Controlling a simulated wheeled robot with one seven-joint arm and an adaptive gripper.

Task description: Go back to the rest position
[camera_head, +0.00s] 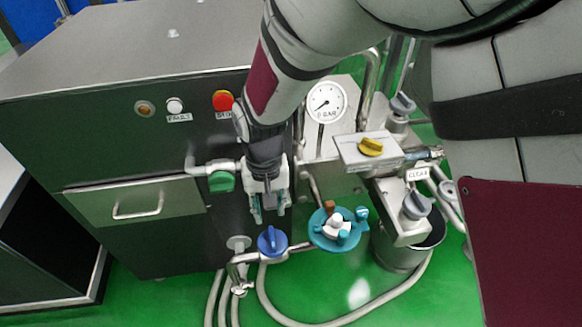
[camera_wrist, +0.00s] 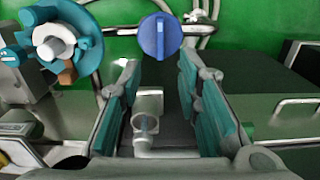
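My gripper (camera_head: 269,208) hangs in front of the dark machine cabinet, pointing down. In the wrist view its two teal-padded fingers (camera_wrist: 162,108) stand wide apart with nothing between them touching the pads. A blue valve knob (camera_head: 272,240) lies below the fingertips in the head view and shows beyond them in the wrist view (camera_wrist: 160,36). A green valve handle (camera_head: 221,181) is just left of my gripper on a pipe. A teal round fitting (camera_head: 338,229) with a white centre is to the right; it also shows in the wrist view (camera_wrist: 60,45).
The dark cabinet (camera_head: 110,85) has a drawer (camera_head: 135,203), a red button (camera_head: 223,101) and a white button (camera_head: 175,105). A pressure gauge (camera_head: 326,102), yellow knob (camera_head: 371,147), grey knob (camera_head: 416,205) and metal bucket (camera_head: 405,253) stand right. Hoses (camera_head: 345,318) lie on the green floor.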

